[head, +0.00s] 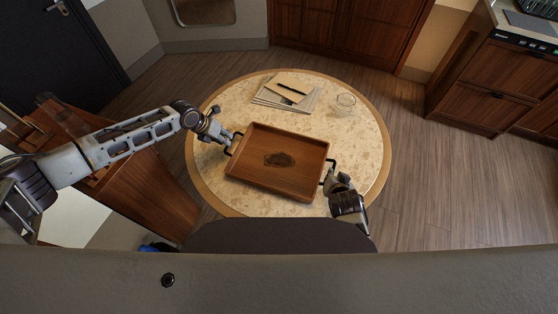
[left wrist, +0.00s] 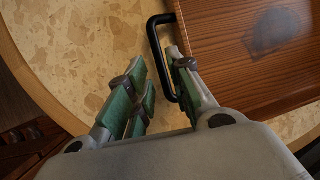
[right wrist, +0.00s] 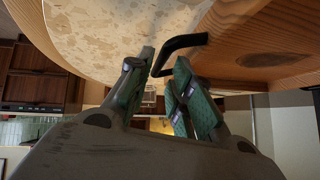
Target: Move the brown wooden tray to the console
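The brown wooden tray (head: 312,160) lies on the round table, with a dark oval mark on its floor and a black handle at each end. My left gripper (head: 229,143) is at the tray's left handle. In the left wrist view the open fingers (left wrist: 163,82) stand either side of the black handle (left wrist: 155,40), with a gap showing. My right gripper (head: 330,177) is at the right handle. In the right wrist view its fingers (right wrist: 163,72) are apart, with the black handle (right wrist: 185,41) reaching between them. I cannot tell which furniture is the console.
The round stone-topped table (head: 355,150) also holds papers with a pen (head: 285,92) and a clear glass (head: 346,101) behind the tray. A dark chair back (head: 280,236) is in front. Wooden furniture (head: 150,195) stands left, cabinets (head: 500,90) right. Floor between table and right cabinets is clear.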

